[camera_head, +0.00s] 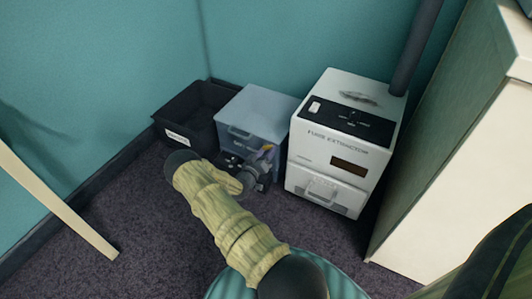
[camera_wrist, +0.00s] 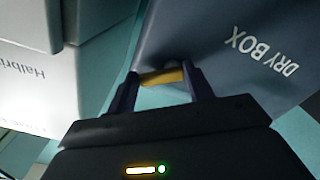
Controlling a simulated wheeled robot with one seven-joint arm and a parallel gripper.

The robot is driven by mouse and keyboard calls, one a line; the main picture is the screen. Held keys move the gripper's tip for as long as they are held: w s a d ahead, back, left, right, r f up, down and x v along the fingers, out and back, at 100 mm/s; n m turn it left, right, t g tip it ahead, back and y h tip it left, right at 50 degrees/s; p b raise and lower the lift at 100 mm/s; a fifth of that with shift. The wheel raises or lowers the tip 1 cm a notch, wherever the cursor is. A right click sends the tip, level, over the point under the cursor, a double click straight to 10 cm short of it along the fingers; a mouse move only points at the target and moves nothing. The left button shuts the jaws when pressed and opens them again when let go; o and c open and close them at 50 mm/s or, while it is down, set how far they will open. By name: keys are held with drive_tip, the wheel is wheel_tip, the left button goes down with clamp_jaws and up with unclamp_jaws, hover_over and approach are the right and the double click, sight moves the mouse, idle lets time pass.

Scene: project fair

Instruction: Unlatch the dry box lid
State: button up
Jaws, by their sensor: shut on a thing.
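The dry box (camera_head: 252,112) is a blue-grey box on the floor against the teal wall. Its lid appears down on top. In the wrist view its face (camera_wrist: 225,50) carries the words DRY BOX. A yellow latch (camera_wrist: 162,76) at the box's edge lies between the two dark fingers of my gripper (camera_wrist: 163,82). The gripper is shut on this latch. In the head view my gripper (camera_head: 266,160) is at the front of the box, with a bit of yellow between its fingers. My arm hides part of the box's lower front.
A white fume extractor (camera_head: 335,152) stands close on the right of the dry box. A pale cabinet (camera_head: 450,170) is at the right. A light strip (camera_head: 60,205) leans at the left. Dark carpet (camera_head: 135,215) is clear at the left front.

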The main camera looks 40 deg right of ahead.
drive_tip(key=shift+m, duration=0.3)
drive_tip(key=shift+f+m+p, duration=0.2)
drive_tip(key=shift+m+p, duration=0.1)
drive_tip(key=shift+m, duration=0.75)
drive_tip(key=shift+f+m+p, duration=0.15)
drive_tip(key=shift+m+p, duration=0.15)
drive_tip(key=shift+m, duration=0.8)
drive_tip(key=shift+f+m+p, duration=0.2)
drive_tip(key=shift+m+p, duration=0.1)
drive_tip(key=shift+m, duration=0.75)
drive_tip(key=o, duration=1)
drive_tip(key=shift+a, duration=0.15)
drive_tip(key=p+v, duration=0.6)
drive_tip(key=v, duration=1.1)
drive_tip(key=shift+s+a, duration=0.1)
